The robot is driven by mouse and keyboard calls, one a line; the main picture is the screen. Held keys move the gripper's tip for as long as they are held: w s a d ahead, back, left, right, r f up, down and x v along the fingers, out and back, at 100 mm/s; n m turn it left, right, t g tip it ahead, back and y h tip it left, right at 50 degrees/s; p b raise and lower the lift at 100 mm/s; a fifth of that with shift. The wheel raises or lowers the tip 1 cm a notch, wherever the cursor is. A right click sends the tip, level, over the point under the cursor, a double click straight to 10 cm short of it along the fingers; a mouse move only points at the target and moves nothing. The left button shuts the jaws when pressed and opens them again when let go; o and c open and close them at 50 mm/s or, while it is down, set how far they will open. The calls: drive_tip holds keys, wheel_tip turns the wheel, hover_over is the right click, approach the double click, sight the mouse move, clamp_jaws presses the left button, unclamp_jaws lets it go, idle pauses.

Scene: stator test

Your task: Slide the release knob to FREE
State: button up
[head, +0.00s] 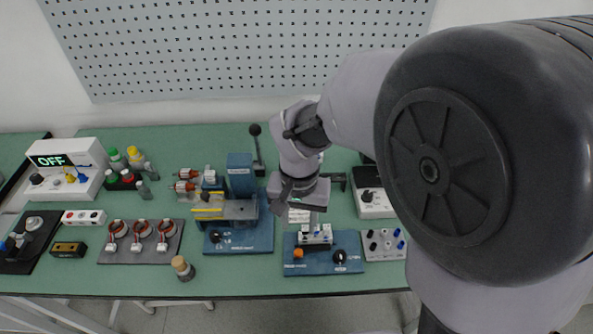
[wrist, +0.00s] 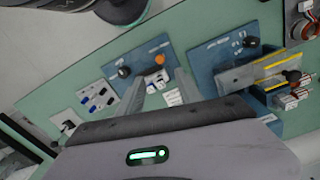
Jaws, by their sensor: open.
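Two blue plates carry knobs, and their lettering is too small for me to read, so I cannot tell which knob is the release knob. The right plate (head: 322,267) has an orange knob (head: 298,253) and a black knob (head: 340,257); the wrist view shows this orange knob (wrist: 160,60) and black knob (wrist: 124,72) too. The left plate (head: 262,243) has a black knob (head: 215,237) beside a grey and yellow fixture (head: 238,210). My gripper (wrist: 160,90) is open and empty, its fingers pointing toward the right plate from above. The arm hides part of the bench behind it.
A white box with several buttons (head: 384,244) stands right of the right plate. Left are a dark tray of copper-wound rings (head: 141,249), a wooden-topped bottle (head: 182,267) and a display unit reading OFF (head: 88,152). A black lever (head: 256,145) rises behind the fixture.

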sight(298, 252)
wheel_tip(298, 252, down, 13)
drive_tip(key=b, duration=0.4)
drive_tip(key=shift+r+b, duration=0.1)
drive_tip(key=shift+b, duration=0.3)
drive_tip(key=shift+c, duration=0.4)
clamp_jaws()
